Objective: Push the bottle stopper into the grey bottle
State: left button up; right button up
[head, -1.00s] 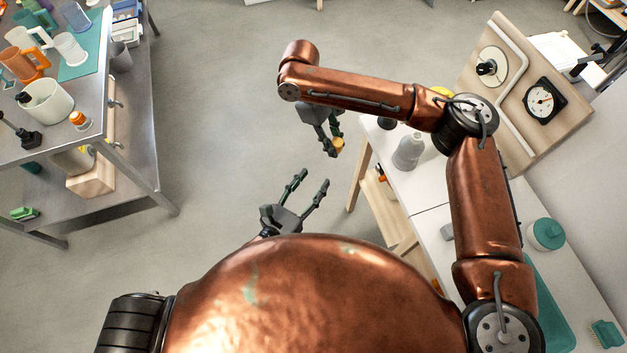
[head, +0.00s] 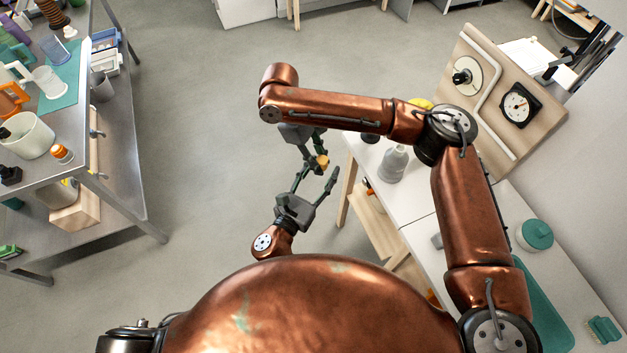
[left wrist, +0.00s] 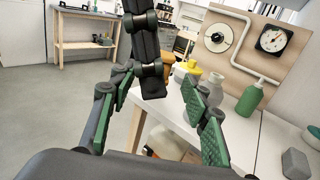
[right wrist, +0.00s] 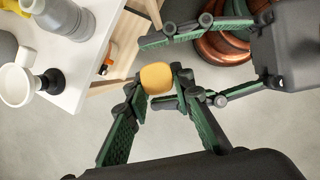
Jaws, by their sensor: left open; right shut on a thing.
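The bottle stopper (head: 322,162) is a small yellow-orange piece, held out over open floor. My right gripper (head: 315,161) is shut on it, and the stopper (right wrist: 156,78) shows between its fingertips in the right wrist view. My left gripper (head: 316,180) is open and empty, its fingers spread just below the right one and pointing toward the stopper. In the left wrist view my right gripper (left wrist: 151,82) hangs between the open left fingers. The grey bottle (head: 392,165) stands upright on the white table, to the right of both grippers and apart from them.
The white table (head: 418,237) carries a teal-lidded jar (head: 536,235) and a teal tray (head: 540,305). A wooden panel with a dial (head: 518,105) stands behind. A green bottle (left wrist: 249,98) shows in the left wrist view. A metal bench (head: 125,190) stands left; floor between is clear.

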pick_arm(q)
jog(key=shift+w+d, duration=0.25)
jog(key=shift+w, duration=0.25)
jog(key=shift+c, duration=0.5)
jog(key=shift+s+d, duration=0.15)
jog(key=c, duration=1)
jog(key=o, duration=1)
jog(key=shift+o, duration=0.5)
jog(key=shift+a, duration=0.2)
